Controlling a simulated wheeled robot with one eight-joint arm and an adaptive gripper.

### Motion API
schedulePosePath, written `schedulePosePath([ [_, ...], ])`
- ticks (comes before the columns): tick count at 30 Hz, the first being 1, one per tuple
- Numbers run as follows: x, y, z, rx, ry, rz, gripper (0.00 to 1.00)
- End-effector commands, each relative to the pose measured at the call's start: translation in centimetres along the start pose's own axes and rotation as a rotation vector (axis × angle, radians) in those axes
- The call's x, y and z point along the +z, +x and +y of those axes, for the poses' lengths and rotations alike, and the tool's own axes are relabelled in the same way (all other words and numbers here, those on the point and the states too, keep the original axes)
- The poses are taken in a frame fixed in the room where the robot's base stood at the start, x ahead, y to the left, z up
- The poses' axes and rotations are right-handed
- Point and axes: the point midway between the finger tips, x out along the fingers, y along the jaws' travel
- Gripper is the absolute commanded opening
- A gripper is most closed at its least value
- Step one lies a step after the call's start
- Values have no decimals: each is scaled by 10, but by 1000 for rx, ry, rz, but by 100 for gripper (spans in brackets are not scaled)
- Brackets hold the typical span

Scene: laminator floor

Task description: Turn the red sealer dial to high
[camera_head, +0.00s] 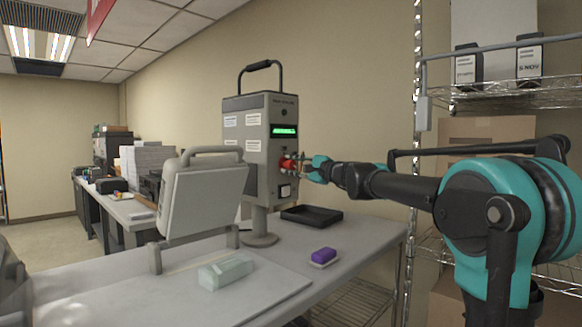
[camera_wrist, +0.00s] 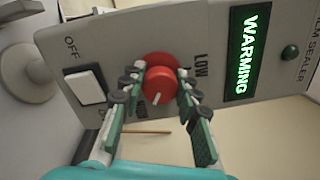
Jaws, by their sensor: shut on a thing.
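The red sealer dial (camera_wrist: 158,86) is a round knob with a white pointer mark, on the grey film sealer's face (camera_head: 262,112). In the wrist view the pointer aims to the lower left of the picture, and the word LOW shows beside the dial. Another label by the dial is partly hidden by a finger. My gripper (camera_wrist: 155,92) is shut on the dial, one finger on each side. In the head view my gripper (camera_head: 299,167) reaches the dial (camera_head: 288,164) from the right. The green display (camera_wrist: 246,50) reads WARMING.
A white switch (camera_wrist: 86,87) marked OFF is near the dial. A black tray (camera_head: 311,215), a purple block (camera_head: 323,254) and a pale translucent block (camera_head: 224,271) lie on the table (camera_head: 352,258). Wire shelving (camera_head: 505,97) stands at right.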

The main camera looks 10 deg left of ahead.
Motion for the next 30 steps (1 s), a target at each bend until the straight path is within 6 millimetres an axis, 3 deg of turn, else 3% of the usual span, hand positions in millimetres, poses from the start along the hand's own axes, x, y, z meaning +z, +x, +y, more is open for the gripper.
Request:
schedulePosePath([
  [11,-1,0,0,0,3,2,2],
  [12,-1,0,0,0,3,2,35],
  [17,0,0,0,0,3,1,53],
  [26,0,-1,0,0,3,1,53],
  [30,0,-13,0,-1,3,2,53],
])
